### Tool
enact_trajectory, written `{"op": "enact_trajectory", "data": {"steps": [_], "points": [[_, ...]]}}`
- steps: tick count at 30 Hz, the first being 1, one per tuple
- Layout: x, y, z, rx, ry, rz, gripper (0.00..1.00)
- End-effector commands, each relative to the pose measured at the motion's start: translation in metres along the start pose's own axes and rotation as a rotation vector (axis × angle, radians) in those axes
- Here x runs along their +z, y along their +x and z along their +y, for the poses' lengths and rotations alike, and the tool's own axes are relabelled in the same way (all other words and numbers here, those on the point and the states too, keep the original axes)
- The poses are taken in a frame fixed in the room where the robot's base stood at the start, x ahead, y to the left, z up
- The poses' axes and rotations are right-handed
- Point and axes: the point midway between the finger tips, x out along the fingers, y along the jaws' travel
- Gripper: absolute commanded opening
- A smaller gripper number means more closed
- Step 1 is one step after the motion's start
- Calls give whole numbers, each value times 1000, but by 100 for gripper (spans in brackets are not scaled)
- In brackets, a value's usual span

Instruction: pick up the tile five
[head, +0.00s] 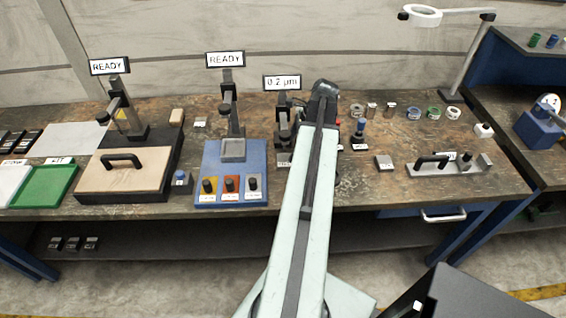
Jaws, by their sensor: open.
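I cannot tell which thing is tile five, as no number five is readable. A small grey square block (384,162) lies on the bench right of my arm. Several small dark blocks with pale labels (73,243) sit on the lower shelf at left; their marks are too small to read. My pale arm reaches up the middle of the head view over the bench. My gripper is not visible; it may be hidden behind the arm's far end.
The brown bench (350,195) holds a wooden board with a black handle (124,170), a blue stand (232,185), a green tray (48,187) and a grey plate with a black handle (449,165). Small cylinders stand at the back right. A lamp (426,16) overhangs the right side.

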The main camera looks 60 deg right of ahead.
Motion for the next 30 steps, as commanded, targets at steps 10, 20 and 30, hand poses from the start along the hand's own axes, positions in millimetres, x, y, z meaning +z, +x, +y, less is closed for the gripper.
{"op": "enact_trajectory", "data": {"steps": [10,20,30], "points": [[-2,33,4,-1,1,0,89],[1,61,5,-1,2,0,89],[1,60,5,-2,2,0,22]]}}
